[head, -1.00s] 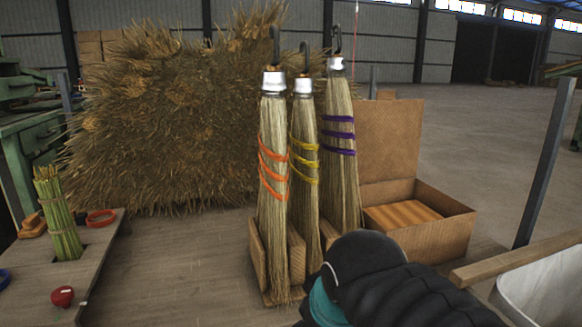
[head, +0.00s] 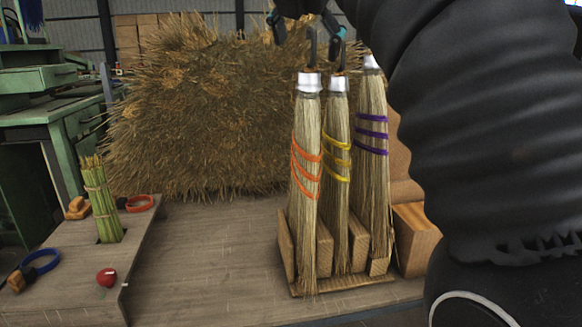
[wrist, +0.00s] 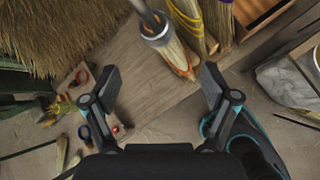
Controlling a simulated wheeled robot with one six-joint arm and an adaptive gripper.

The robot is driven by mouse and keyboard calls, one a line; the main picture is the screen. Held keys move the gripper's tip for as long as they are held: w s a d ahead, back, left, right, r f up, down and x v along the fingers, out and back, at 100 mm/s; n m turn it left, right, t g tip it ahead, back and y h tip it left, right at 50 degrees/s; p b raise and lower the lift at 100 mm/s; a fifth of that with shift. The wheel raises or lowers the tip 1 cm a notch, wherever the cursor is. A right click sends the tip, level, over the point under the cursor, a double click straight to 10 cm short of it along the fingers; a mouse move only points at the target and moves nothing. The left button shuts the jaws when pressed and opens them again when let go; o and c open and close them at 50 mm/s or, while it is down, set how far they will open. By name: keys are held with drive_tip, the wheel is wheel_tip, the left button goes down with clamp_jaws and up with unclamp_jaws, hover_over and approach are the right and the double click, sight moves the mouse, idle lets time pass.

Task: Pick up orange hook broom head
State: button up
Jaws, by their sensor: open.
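The orange-banded hook broom head (head: 305,180) stands upright at the left of three in a wooden rack (head: 325,248). It has a silver cap and a dark hook on top. My gripper (head: 303,28) is open and empty, with its fingers at the height of that hook. In the wrist view, the cap of the orange-banded broom head (wrist: 157,30) lies ahead of and between the fingertips of my gripper (wrist: 160,80), apart from both. The hook is cut off by the top edge there.
Yellow-banded (head: 337,180) and purple-banded (head: 373,170) broom heads stand close on the right. A large straw pile (head: 200,120) is behind. A side table (head: 75,265) at left holds a green stalk bundle (head: 102,200) and rings.

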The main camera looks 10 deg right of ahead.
sight(308, 71)
drive_tip(key=shift+n, duration=0.7)
drive_tip(key=x, duration=0.5)
drive_tip(key=w+x, duration=0.1)
drive_tip(key=x, duration=0.1)
drive_tip(key=shift+w+r, duration=0.1)
drive_tip(key=shift+r, duration=0.15)
drive_tip(key=shift+s+f+x, duration=0.1)
drive_tip(key=shift+s+x, duration=0.05)
drive_tip(key=shift+x, duration=1.2)
drive_tip(key=shift+s+f+x, duration=0.1)
drive_tip(key=shift+f+x, duration=0.05)
drive_tip(key=shift+x, duration=1.25)
drive_tip(key=shift+r, duration=0.1)
clamp_jaws()
